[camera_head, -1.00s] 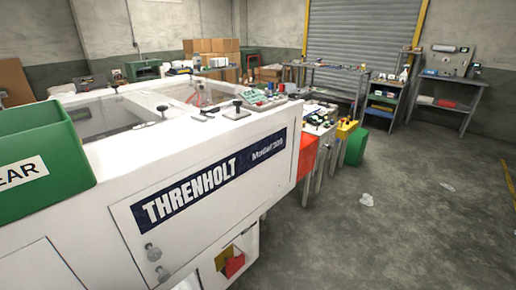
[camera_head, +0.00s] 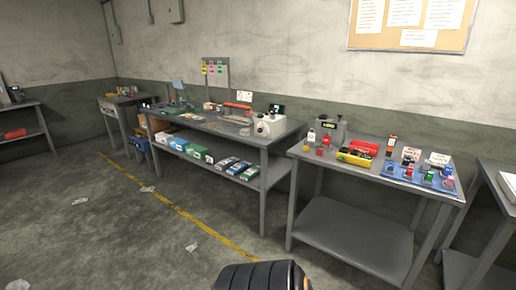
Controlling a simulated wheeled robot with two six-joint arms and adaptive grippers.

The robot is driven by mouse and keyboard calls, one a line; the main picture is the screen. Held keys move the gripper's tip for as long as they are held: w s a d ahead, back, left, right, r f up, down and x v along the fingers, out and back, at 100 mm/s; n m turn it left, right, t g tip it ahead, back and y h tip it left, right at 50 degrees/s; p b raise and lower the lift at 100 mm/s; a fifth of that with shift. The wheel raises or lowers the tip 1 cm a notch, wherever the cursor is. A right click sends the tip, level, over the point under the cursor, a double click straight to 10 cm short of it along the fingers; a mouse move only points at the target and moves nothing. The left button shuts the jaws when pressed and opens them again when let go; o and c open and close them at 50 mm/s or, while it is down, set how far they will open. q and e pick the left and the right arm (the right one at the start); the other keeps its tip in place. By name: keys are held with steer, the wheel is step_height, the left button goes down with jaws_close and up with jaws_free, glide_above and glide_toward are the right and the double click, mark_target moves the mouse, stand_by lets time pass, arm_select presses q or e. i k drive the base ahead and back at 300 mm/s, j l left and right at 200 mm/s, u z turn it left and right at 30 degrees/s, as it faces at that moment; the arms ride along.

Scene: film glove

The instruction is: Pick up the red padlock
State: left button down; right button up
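Small red items that may include the red padlock are on the grey table at the right. Several small coloured pieces, some red and padlock-like, sit on a blue tray (camera_head: 397,178) at that table's right end. Other small red pieces (camera_head: 326,142) stand near its left end. All are too small to tell for sure which is the red padlock. Neither gripper shows. A black ribbed part at the bottom edge seems to be part of my own arm.
The grey table (camera_head: 350,240) has a lower shelf. A longer workbench (camera_head: 208,131) with boxes on its lower shelf stands left of it. Another table edge (camera_head: 497,200) is at far right. The concrete floor (camera_head: 110,225) in front is mostly clear, with scraps of paper and a yellow line.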

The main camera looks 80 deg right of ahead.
mark_target(319, 153)
steer(key=z, duration=3.4)
steer(key=i+j+z, duration=0.25)
steer(key=i+z, duration=0.25)
steer(key=i+j+z, duration=0.5)
steer(key=i, duration=0.05)
